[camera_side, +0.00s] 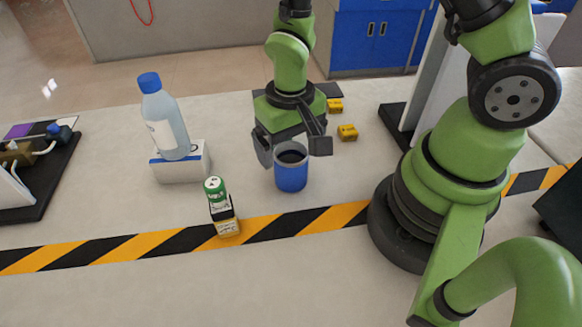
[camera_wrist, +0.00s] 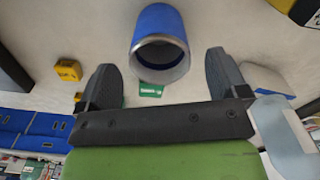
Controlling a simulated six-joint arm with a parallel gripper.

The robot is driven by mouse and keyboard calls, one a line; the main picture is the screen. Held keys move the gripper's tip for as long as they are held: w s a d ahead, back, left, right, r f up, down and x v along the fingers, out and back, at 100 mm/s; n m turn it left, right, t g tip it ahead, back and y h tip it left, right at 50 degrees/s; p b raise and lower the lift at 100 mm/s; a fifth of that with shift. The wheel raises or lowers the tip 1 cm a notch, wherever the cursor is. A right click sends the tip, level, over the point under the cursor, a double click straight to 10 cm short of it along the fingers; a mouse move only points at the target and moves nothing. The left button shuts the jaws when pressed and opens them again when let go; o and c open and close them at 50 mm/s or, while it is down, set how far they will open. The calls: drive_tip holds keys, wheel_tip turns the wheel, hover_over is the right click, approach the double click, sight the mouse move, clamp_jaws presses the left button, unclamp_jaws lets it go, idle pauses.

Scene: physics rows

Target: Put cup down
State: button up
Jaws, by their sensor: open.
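A blue cup (camera_side: 291,172) with a pale rim and dark inside stands upright on the table in the side view. My gripper (camera_side: 293,150) is right at the cup, with its fingers spread at the height of the rim. In the wrist view the cup (camera_wrist: 160,42) shows its open mouth, beyond the fingertips. My gripper (camera_wrist: 165,72) is open in that view too, with a gap between each finger and the cup. Nothing is held. Part of the cup's far rim is hidden behind the gripper in the side view.
A water bottle (camera_side: 165,120) stands on a white box (camera_side: 183,166) at the left. Yellow blocks (camera_side: 347,132) lie behind the cup, right. Striped tape (camera_side: 270,228) crosses the table in front.

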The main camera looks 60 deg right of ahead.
drive_tip(key=shift+s+a+f, duration=0.1)
drive_tip(key=shift+s+f, duration=0.05)
drive_tip(key=shift+f, duration=1.2)
drive_tip(key=shift+s+f, duration=0.15)
drive_tip(key=shift+f, duration=1.2)
drive_tip(key=c, duration=1.1)
drive_tip(key=shift+o, duration=0.2)
drive_tip(key=shift+r, duration=0.1)
drive_tip(key=w+d+r+n, duration=0.2)
drive_tip(key=r, duration=0.6)
drive_tip(key=w+d+r+n, duration=0.2)
drive_tip(key=r+n, duration=0.1)
drive_tip(key=r, duration=0.5)
drive_tip(key=s+a+f+m, duration=0.4)
drive_tip(key=f+m, duration=0.1)
drive_tip(key=f, duration=0.1)
